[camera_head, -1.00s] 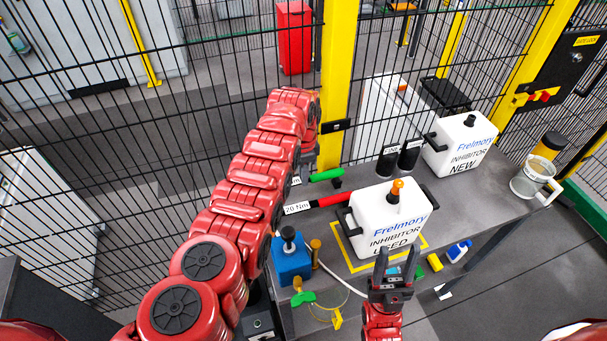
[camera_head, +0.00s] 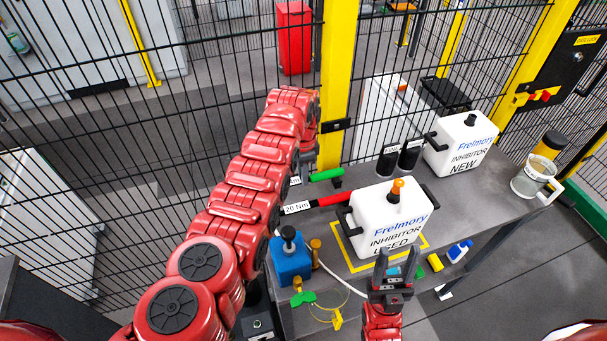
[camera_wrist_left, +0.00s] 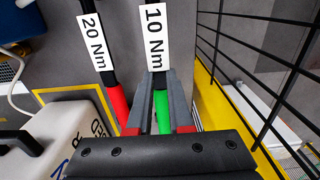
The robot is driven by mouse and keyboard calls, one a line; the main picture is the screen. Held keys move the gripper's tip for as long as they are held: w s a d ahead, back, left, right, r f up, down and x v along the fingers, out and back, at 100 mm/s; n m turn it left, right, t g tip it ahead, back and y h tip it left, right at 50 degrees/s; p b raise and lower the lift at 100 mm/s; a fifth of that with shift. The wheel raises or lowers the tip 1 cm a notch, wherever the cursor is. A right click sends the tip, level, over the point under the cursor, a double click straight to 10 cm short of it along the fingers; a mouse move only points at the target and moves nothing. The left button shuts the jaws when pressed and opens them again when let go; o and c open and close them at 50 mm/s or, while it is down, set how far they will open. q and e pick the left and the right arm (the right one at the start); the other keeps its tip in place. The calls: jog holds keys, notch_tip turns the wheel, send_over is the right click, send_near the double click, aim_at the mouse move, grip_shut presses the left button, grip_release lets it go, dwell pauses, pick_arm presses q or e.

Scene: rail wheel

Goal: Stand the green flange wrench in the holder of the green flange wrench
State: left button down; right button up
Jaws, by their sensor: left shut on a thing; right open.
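The green flange wrench has a green handle (camera_head: 327,175), a black shaft and a white 10 Nm label; it lies along the far table edge. In the left wrist view its handle (camera_wrist_left: 163,112) sits between the fingers of my left gripper (camera_wrist_left: 159,82), which is shut on it. My left arm hides most of this gripper in the head view. Two black cup-like holders (camera_head: 387,162) and (camera_head: 409,157) stand upright on the table, right of the wrench; their small labels are hard to read. My right gripper (camera_head: 396,256) is open and empty in front of the used-inhibitor canister.
The red 20 Nm wrench (camera_head: 335,199) lies close beside the green one. White canisters, used (camera_head: 385,222) and new (camera_head: 462,145), flank the holders. A fence with a yellow post (camera_head: 337,90) runs behind the table edge. A blue bottle (camera_head: 291,262) stands nearer.

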pick_arm(q)
jog(key=shift+f+b, duration=0.7)
jog(key=shift+f, duration=0.15)
jog(key=c, duration=0.8)
grip_release()
jog(key=shift+o, duration=0.2)
jog(key=shift+r, duration=0.15)
notch_tip(320, 180, up, 17)
jog(key=shift+r+p, duration=0.15)
jog(key=shift+p, duration=0.15)
